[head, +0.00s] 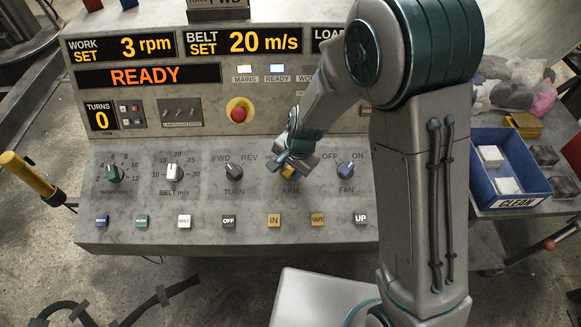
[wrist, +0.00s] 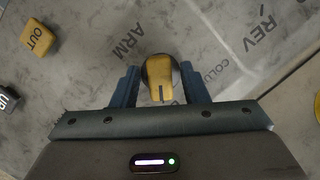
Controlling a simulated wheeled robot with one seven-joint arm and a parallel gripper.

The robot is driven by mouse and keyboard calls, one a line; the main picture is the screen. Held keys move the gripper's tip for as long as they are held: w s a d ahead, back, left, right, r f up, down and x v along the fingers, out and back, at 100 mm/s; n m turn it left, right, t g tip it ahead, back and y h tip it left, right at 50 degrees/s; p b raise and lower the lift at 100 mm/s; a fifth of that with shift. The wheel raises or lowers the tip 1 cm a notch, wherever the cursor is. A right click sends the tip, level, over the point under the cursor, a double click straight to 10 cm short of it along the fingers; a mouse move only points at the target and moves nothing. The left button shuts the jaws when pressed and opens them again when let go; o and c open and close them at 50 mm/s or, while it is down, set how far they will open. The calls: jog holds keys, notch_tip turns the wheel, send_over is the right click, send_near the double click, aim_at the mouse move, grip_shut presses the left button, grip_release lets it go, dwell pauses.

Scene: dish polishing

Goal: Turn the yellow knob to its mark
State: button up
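The yellow knob (wrist: 160,73) shows in the wrist view as a yellow grip on a round black base, with a dark line on its lower end. It lies between the two blue fingers of my gripper (wrist: 160,90). The fingers are apart, one on each side of the knob. The knob's mark cannot be made out clearly. A small COLUMN label lies beside the knob in the wrist view.
Below are the yellow IN button (head: 274,220) and OUT button (head: 317,219). A red stop button (head: 239,113) is above. A blue tray (head: 480,190) is at right.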

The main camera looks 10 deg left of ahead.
grip_shut()
jog(key=shift+n, duration=0.3)
jog(key=n, duration=0.3)
jog(key=shift+h+b, duration=0.35)
jog(key=shift+h, duration=0.05)
jog(key=n+h+b, duration=0.1)
jog(key=n+b, duration=0.1)
jog(key=n, duration=0.2)
jog(key=shift+f+n, duration=0.1)
jog(key=shift+n, duration=0.2)
jog(key=n+h+b, duration=0.1)
jog(key=n+b, duration=0.1)
jog(key=n, duration=0.1)
jog(key=shift+n+t+h+b, duration=0.4)
jog(key=shift+n+b, duration=0.55)
jog(key=shift+n, duration=1.05)
